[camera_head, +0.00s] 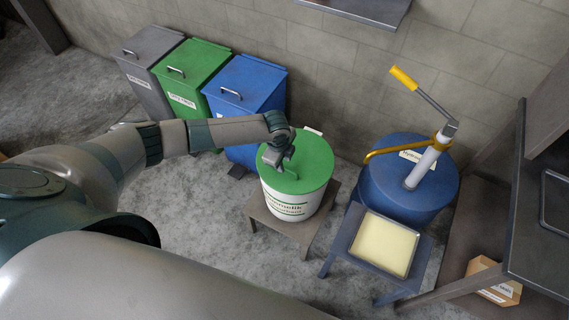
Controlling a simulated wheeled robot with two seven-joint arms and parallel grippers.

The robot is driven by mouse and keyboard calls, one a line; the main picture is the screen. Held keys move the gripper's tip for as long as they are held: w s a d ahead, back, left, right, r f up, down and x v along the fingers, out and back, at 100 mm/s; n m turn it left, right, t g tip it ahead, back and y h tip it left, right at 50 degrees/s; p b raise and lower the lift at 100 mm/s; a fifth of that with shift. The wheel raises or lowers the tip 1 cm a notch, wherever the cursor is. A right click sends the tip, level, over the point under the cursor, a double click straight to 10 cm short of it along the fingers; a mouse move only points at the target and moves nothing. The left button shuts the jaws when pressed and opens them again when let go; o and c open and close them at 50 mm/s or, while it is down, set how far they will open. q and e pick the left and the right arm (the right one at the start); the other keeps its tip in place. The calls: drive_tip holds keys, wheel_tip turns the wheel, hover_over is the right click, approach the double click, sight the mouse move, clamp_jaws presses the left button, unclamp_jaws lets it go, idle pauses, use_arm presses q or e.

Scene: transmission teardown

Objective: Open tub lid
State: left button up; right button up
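The white tub (285,204) with green lettering stands on a small low stool. Its green lid (313,160) lies flat on top and covers the tub. My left arm reaches in from the left, and my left gripper (279,163) is over the left part of the lid, at or just above its handle. The wrist hides part of the handle and the fingertips are too small to read, so I cannot tell whether they are closed on it. My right gripper is not in view.
Grey, green (192,72) and blue (245,88) bins stand behind, along the wall. Right of the tub is a blue drum (438,187) with a yellow-handled pump (428,165). A tray (385,244) sits on a blue stand in front. A dark bench (540,220) is at the right.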

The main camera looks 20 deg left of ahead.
sight(284, 175)
use_arm(q)
drive_tip(key=shift+w+f, duration=0.15)
drive_tip(key=shift+f, duration=0.65)
drive_tip(key=shift+w+f, duration=0.15)
drive_tip(key=shift+f, duration=0.65)
clamp_jaws()
